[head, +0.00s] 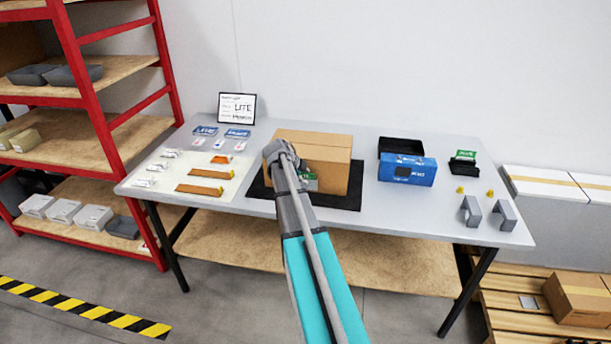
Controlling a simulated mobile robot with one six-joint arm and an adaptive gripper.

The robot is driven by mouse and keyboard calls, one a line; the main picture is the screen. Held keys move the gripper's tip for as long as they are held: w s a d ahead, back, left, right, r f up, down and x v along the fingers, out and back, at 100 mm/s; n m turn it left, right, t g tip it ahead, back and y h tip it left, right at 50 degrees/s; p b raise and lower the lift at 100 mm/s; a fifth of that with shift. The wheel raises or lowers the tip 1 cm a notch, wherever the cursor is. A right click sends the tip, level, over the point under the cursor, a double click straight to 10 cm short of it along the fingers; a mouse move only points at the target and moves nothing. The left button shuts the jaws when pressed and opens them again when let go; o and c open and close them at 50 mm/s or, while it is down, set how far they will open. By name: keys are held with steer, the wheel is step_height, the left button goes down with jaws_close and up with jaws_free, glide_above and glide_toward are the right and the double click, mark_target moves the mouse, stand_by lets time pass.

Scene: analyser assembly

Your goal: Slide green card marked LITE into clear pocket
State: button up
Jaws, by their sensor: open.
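My gripper (280,153) is at the front left of the brown cardboard box (325,150); its fingers are largely hidden by my own arm, and nothing can be seen held in it. A green and white card (309,181) shows at the box's front, just right of my arm and partly covered by it. I cannot read its marking or tell whether it sits in a clear pocket; no pocket edges can be made out. Another green card (465,155) stands in a small black holder (462,167) at the right of the table.
The box stands on a black mat (345,200). Right of it are a blue box (407,170), a black bin (400,146) and grey brackets (471,210). A pale mat (225,185) with several parts and a framed sign reading LITE (237,107) are at left.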

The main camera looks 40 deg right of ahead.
steer(key=shift+r, duration=0.1)
step_height(320, 180, up, 6)
steer(key=s+a+p, duration=0.2)
steer(key=a+p, duration=0.1)
steer(key=p, duration=0.3)
steer(key=shift+s, duration=0.25)
stand_by(0.6)
stand_by(0.6)
steer(key=s+a+f+n+y, duration=0.1)
steer(key=s+a+n, duration=0.3)
steer(key=a+n, duration=0.5)
steer(key=s+a+f+n+y, duration=0.2)
steer(key=s+a+n+y, duration=0.2)
steer(key=a+n, duration=0.6)
steer(key=s+a+f+n+y, duration=0.1)
steer(key=s+a+n, duration=0.5)
steer(key=a, duration=1.4)
steer(key=n+y, duration=0.1)
steer(key=n, duration=0.3)
steer(key=shift+s+a+f+y, duration=0.2)
steer(key=shift+s+a+y, duration=0.05)
steer(key=shift+y, duration=0.15)
